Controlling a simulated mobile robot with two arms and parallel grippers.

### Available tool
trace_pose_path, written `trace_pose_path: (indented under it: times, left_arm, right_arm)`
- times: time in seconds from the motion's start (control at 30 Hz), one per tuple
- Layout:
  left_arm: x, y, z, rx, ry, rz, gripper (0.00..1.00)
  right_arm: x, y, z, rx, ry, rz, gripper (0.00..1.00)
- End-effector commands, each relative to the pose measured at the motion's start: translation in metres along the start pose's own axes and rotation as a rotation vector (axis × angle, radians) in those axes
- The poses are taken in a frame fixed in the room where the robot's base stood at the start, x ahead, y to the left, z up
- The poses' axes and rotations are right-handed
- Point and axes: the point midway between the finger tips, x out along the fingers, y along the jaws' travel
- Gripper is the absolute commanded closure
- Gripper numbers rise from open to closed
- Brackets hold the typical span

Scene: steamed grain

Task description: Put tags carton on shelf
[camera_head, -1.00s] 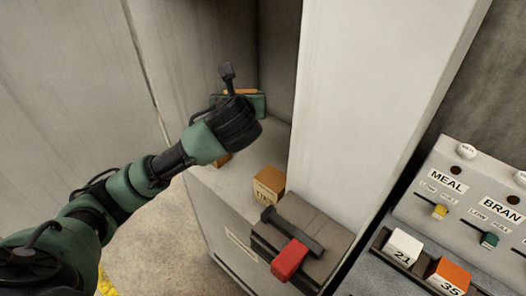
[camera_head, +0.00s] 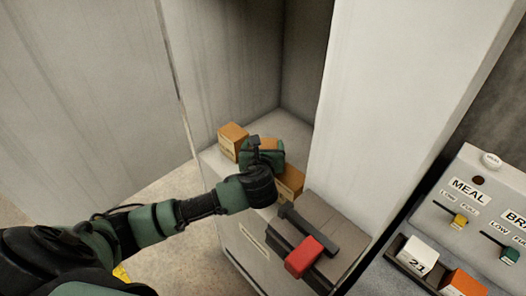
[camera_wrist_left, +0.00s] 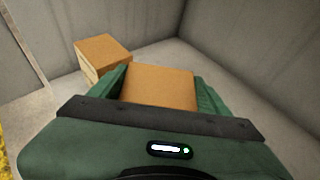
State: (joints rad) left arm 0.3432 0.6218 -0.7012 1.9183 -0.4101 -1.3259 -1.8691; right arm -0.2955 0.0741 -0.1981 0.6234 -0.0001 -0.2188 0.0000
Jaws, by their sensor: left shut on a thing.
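My left gripper (camera_head: 265,152) is low over the shelf (camera_head: 210,160) inside the open cabinet, between two cartons. It is shut on an orange-brown carton, which shows between its green fingers in the left wrist view (camera_wrist_left: 160,85); in the head view it is mostly hidden by the gripper. No label shows on the held carton, and I cannot tell whether it touches the shelf. A second carton (camera_head: 233,138) stands to the left, also in the left wrist view (camera_wrist_left: 103,54). A third carton (camera_head: 290,184) stands to the right, partly behind my wrist. My right gripper is not in view.
A grey box with a red-handled lever (camera_head: 304,257) is at the cabinet's front right. A pale upright panel (camera_head: 400,100) bounds the shelf on the right. A control panel labelled MEAL (camera_head: 470,195) is further right, above numbered blocks (camera_head: 418,255).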

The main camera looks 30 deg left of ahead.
Motion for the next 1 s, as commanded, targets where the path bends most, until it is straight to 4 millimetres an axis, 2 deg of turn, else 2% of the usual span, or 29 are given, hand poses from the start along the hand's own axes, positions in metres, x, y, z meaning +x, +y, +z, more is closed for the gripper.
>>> trace_pose_path:
  times: [0.03, 0.13, 0.47, 0.5, 0.57, 0.83, 1.0]
  left_arm:
    - [0.003, 0.000, -0.009, 0.002, 0.003, 0.001, 0.79]
    - [0.008, 0.000, -0.019, 0.001, 0.000, 0.001, 0.79]
    - [0.009, 0.000, -0.022, 0.001, -0.001, 0.000, 0.79]
    - [0.009, 0.000, -0.023, 0.001, 0.001, 0.000, 0.15]
    - [0.009, 0.000, -0.023, 0.001, 0.001, 0.000, 0.01]
    - [0.009, 0.000, -0.021, 0.001, 0.001, 0.000, 0.01]
    - [-0.011, -0.001, -0.022, 0.000, 0.002, -0.003, 0.01]
  right_arm:
    - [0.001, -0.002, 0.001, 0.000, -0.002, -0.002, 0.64]
    - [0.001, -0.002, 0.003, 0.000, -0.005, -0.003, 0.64]
    - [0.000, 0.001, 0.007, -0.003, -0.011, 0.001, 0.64]
    - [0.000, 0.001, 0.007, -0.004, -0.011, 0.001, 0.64]
    - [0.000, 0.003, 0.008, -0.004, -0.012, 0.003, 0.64]
    - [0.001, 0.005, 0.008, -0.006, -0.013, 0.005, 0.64]
    - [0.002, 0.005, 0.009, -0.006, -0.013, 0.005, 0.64]
